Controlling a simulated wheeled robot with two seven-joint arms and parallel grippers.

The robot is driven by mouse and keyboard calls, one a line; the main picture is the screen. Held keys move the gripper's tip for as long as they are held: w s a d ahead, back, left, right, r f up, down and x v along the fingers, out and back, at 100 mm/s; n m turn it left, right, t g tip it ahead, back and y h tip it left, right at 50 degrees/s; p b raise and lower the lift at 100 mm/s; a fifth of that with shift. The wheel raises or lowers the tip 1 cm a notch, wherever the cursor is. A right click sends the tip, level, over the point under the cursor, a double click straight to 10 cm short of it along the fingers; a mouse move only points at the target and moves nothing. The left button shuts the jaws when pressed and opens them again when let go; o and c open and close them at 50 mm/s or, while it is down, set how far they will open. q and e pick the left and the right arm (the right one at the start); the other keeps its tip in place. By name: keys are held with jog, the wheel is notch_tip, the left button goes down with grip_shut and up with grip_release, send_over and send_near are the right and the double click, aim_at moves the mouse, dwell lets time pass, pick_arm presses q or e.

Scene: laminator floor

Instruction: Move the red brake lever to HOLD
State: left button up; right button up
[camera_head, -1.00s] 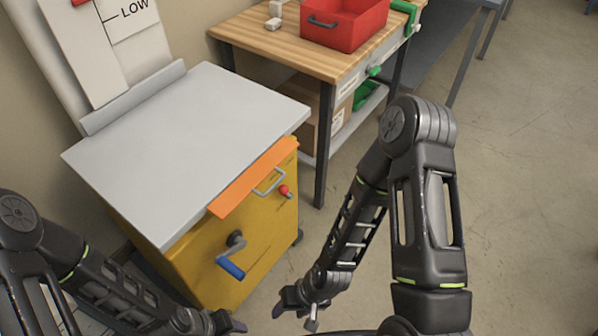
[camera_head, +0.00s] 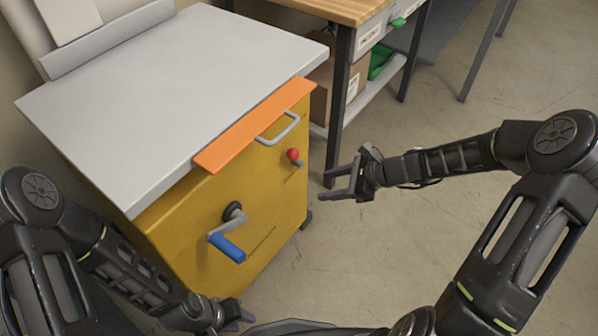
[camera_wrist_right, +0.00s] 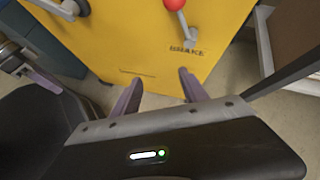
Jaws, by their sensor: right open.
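The red-knobbed brake lever (camera_head: 294,156) sits on the yellow cabinet front, right of the blue-handled crank. In the right wrist view the red knob (camera_wrist_right: 175,4) is at the top edge, its grey arm running down to a label reading "BRAKE". I cannot read a HOLD mark. My right gripper (camera_head: 328,184) is open and empty, to the right of the lever and apart from it, its fingers pointing toward the cabinet; its fingertips (camera_wrist_right: 160,78) show below the label. My left gripper (camera_head: 245,322) is low at the bottom edge, in front of the cabinet; its jaws are not clear.
The yellow cabinet (camera_head: 180,222) carries a grey top (camera_head: 170,95), an orange flap (camera_head: 255,125), a metal handle (camera_head: 280,130) and a blue-handled crank (camera_head: 228,247). A wooden workbench (camera_head: 335,8) stands behind. Open floor (camera_head: 400,240) lies to the right.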

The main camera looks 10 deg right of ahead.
aim_at(298, 154)
pick_arm(q)
jog(key=shift+f, duration=0.6)
pick_arm(e)
jog(key=w+r+m+t+y, duration=0.2)
jog(key=w+r+m+y, duration=0.1)
jog(key=r, duration=0.5)
jog(key=shift+w+a+r+m, duration=0.25)
jog(key=shift+w+m, duration=0.1)
jog(key=shift+m, duration=0.35)
jog(key=shift+a+f, duration=0.1)
jog(key=shift+f, duration=0.05)
jog(key=b+x, duration=0.2)
jog(key=x, duration=0.4)
jog(key=shift+w+a+f, duration=0.1)
jog(key=shift+a+f, duration=0.05)
jog(key=shift+f, duration=0.05)
jog(key=shift+w+a+f, duration=0.15)
jog(key=shift+w+a, duration=0.2)
jog(key=shift+a, duration=0.1)
pick_arm(q)
jog(key=shift+w+a+f, duration=0.15)
jog(key=shift+w+f, duration=0.05)
jog(key=shift+f, duration=0.35)
jog(key=shift+w+a+f, duration=0.15)
jog(key=shift+f, duration=0.4)
pick_arm(e)
grip_shut()
